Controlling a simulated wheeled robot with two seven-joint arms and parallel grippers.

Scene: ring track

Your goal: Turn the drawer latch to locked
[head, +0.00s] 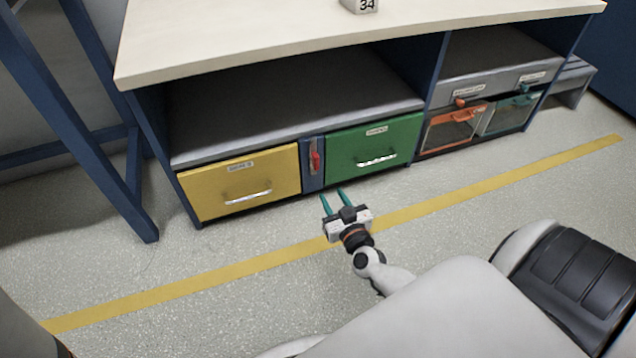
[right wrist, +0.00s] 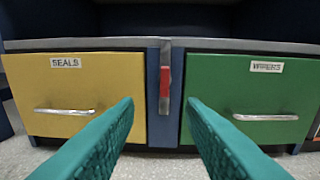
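The drawer latch (head: 315,160) is a small red handle on a grey plate, set on the blue post between the yellow drawer (head: 240,182) and the green drawer (head: 375,148). In the right wrist view the red latch (right wrist: 165,82) stands upright, centred between my fingers. My right gripper (head: 333,198) is open and empty, with teal fingers pointing at the post from a short distance in front and below. The fingers also show in the right wrist view (right wrist: 160,110), touching nothing. Both drawers look closed. My left gripper is not in view.
The drawers carry labels and bar handles, the yellow one SEALS and the green one WIPERS. A pale bench top (head: 340,38) overhangs them. Orange (head: 455,125) and teal (head: 510,110) framed fronts are at the right. A blue frame leg (head: 110,170) stands left. The floor with its yellow line (head: 230,268) is clear.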

